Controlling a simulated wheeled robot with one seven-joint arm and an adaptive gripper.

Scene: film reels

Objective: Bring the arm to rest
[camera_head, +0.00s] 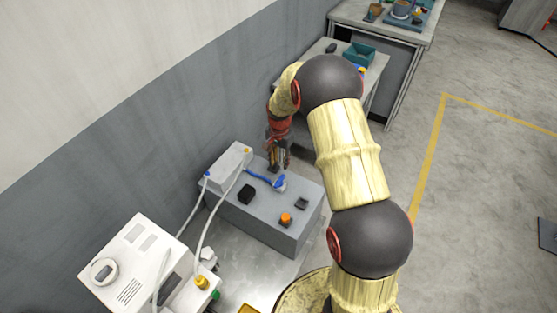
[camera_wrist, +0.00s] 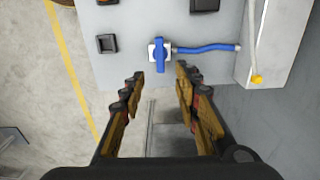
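My gripper (camera_head: 278,160) hangs pointing down over the far edge of a grey box (camera_head: 262,222), at the end of my bent arm. In the wrist view my gripper (camera_wrist: 160,75) is open, with its two fingers apart and nothing between them. A blue connector (camera_wrist: 160,56) sits on a pale square socket on the box top, just beyond the fingertips in that view. It also shows in the head view as a blue piece (camera_head: 280,183) close to the gripper. A blue cable (camera_wrist: 205,48) runs from it to a light grey block (camera_wrist: 278,45).
The grey box also bears a black block (camera_head: 246,194), an orange knob (camera_head: 286,218) and a small dark square (camera_head: 302,203). A white device (camera_head: 135,262) with pale cables stands at the lower left. A wall is at the left, and tables (camera_head: 395,30) stand behind. Open floor lies right.

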